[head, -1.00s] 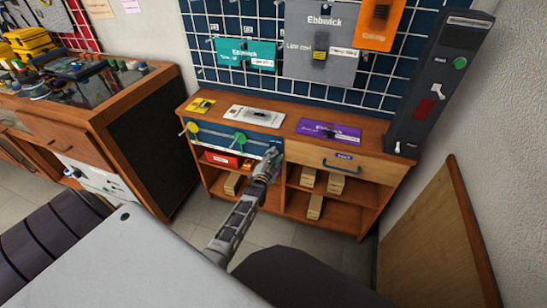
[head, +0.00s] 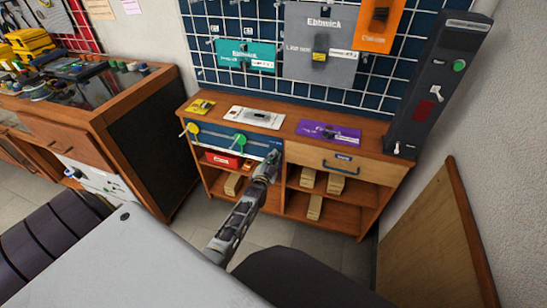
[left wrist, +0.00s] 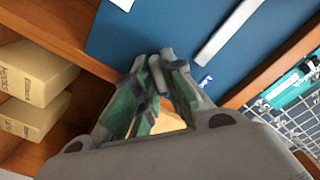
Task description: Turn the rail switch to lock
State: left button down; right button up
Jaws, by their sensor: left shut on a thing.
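The blue panel (head: 212,140) is on the front of the wooden bench, with a yellow knob (head: 192,129) and a green knob (head: 239,139) on it. My left gripper (head: 274,158) is at the panel's right end. In the left wrist view its fingers (left wrist: 166,62) are closed together against the blue panel (left wrist: 135,30), around a small grey piece that I take to be the rail switch. The fingers hide most of it, so its setting cannot be read. A pale grey bar (left wrist: 228,32) runs along the panel beside the fingertips. My right gripper is not in view.
A red box (head: 222,159) is on the shelf below the panel. Cardboard boxes (head: 335,185) lie on the lower shelves. A dark column (head: 437,85) stands at the bench's right end.

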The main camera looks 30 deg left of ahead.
pick_arm(q)
jog(key=shift+f+n+p, duration=0.1)
jog(key=shift+n+p, duration=1.2)
jog(key=shift+n, duration=7.1)
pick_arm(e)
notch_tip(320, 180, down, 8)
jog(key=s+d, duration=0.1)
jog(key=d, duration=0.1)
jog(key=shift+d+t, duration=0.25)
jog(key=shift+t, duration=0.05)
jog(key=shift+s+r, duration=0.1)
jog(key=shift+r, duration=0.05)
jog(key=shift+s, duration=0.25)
pick_arm(q)
jog(key=c, duration=1.5)
grip_release()
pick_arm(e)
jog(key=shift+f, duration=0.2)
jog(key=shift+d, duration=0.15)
pick_arm(q)
jog(key=shift+s, duration=0.15)
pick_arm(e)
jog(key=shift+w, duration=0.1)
